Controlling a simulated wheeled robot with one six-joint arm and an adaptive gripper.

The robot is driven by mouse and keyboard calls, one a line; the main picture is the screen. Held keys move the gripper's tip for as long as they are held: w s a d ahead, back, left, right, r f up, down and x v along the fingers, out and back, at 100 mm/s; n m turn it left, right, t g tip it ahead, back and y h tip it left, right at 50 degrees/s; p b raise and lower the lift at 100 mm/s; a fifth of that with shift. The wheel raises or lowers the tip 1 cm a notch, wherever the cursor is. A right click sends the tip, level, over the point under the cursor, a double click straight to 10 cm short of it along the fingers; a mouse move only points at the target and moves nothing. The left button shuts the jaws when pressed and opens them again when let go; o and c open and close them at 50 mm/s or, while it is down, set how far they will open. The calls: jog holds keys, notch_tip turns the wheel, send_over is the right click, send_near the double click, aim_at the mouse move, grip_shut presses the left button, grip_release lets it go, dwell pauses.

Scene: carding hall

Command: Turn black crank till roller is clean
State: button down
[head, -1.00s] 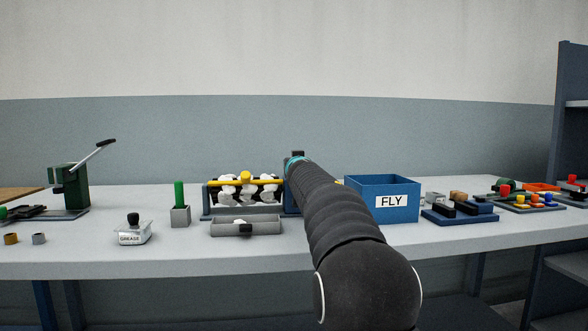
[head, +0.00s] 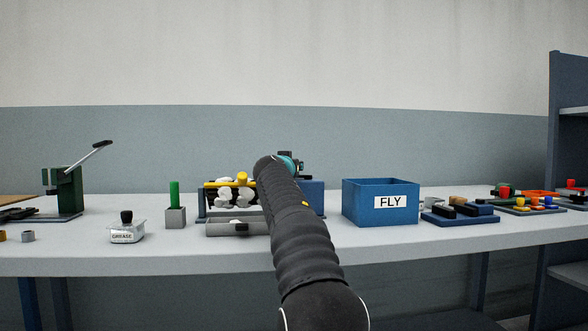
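The roller (head: 222,197) sits in a blue frame on the bench, with white fluff on the part that shows. A yellow bar (head: 225,183) with a knob crosses above it. A grey tray (head: 229,229) stands in front of the frame, with a little white fluff at its rim. My arm covers the right part of the roller and tray. My gripper (head: 292,163) is at the frame's right end, mostly behind my arm's teal-ringed wrist. Its fingertips cannot be made out. The black crank cannot be made out from this view.
A blue FLY box (head: 381,202) stands right of the frame. A green-handled block (head: 175,207) and a GREASE can (head: 126,228) are to the left. A green lever press (head: 66,192) stands at far left. The bench front is mostly clear.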

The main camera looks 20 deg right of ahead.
jog(key=shift+r, duration=0.1)
jog(key=c, duration=0.9)
grip_release()
jog(key=shift+a, duration=0.15)
jog(key=v, duration=1.2)
